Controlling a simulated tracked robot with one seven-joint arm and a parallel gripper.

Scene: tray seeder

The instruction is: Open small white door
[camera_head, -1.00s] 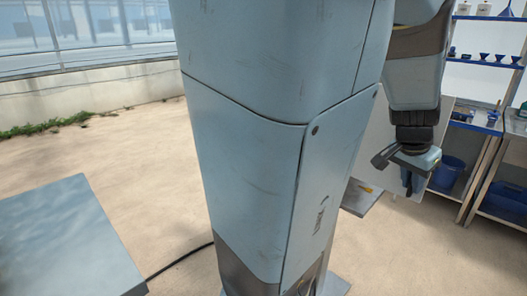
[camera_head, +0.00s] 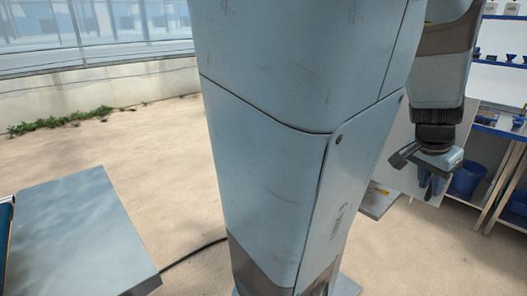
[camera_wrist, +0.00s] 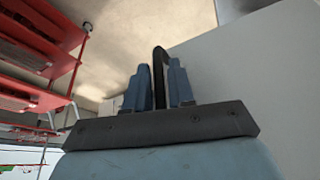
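The small white door (camera_head: 400,128) is a pale panel beyond my arm in the head view, partly covered by my wrist. It also fills the right of the wrist view as a plain pale surface (camera_wrist: 240,75). A black curved handle (camera_wrist: 157,55) rises between the two blue fingers of my gripper (camera_wrist: 160,90). The fingers stand close together on either side of it, with little gap, and appear shut on it. In the head view my gripper (camera_head: 432,184) hangs in front of the panel; the handle cannot be made out there.
A blue-grey table (camera_head: 75,235) stands at the left. Shelving with blue bins (camera_head: 467,180) is at the right. Red racks (camera_wrist: 40,50) show at the left of the wrist view. A low grey plate (camera_head: 379,201) lies under the panel. Sandy floor is open around.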

